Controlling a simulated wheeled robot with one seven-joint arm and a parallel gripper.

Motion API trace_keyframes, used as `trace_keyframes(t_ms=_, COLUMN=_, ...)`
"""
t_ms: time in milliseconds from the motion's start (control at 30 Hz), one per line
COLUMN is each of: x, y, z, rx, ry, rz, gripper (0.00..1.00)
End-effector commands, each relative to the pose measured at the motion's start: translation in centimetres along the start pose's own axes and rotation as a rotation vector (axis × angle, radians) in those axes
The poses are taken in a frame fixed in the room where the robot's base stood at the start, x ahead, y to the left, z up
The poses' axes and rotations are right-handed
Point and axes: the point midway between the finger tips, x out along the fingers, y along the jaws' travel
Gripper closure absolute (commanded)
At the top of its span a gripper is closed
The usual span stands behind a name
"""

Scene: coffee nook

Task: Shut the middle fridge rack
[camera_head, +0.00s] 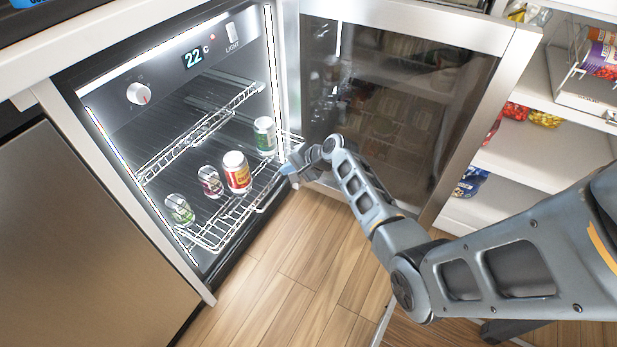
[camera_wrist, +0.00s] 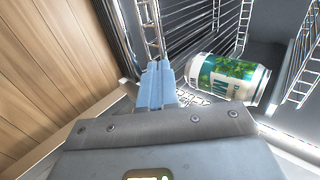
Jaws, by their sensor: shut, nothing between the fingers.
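The fridge (camera_head: 165,75) stands open, its glass door (camera_head: 400,110) swung out to the right. A wire rack (camera_head: 262,208) carrying several cans sticks out past the fridge front at its right part. Another wire rack (camera_head: 205,125) sits higher and further in; I cannot tell for certain which is the middle one. My gripper (camera_head: 287,169) is shut and empty, close to the right front of the can-bearing rack; contact is unclear. In the wrist view, my pale blue fingertips (camera_wrist: 157,85) are together near the rack wires, beside a green-and-white can (camera_wrist: 228,78).
A red-and-yellow can (camera_head: 236,172), a dark red can (camera_head: 210,181) and a green can (camera_head: 179,210) stand on the rack. The open door stands close behind my arm. Pantry shelves (camera_head: 535,150) are at right. Wooden floor (camera_head: 290,290) in front is clear.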

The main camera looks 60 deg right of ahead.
Motion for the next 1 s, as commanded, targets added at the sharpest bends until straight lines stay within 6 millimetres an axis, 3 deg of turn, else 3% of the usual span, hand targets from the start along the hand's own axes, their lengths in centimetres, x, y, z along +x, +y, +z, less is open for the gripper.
trace_keyframes(t_ms=200, x=4.9, y=-4.0, z=0.0, rx=-0.003, ry=0.0, rz=-0.001, gripper=1.0)
trace_keyframes(t_ms=500, x=10.1, y=-8.7, z=0.0, rx=-0.002, ry=0.0, rz=-0.001, gripper=1.0)
trace_keyframes(t_ms=700, x=12.0, y=-10.6, z=0.0, rx=0.0, ry=0.0, rz=0.0, gripper=1.0)
trace_keyframes(t_ms=1000, x=12.9, y=-11.9, z=-0.1, rx=0.0, ry=0.002, rz=-0.001, gripper=1.0)
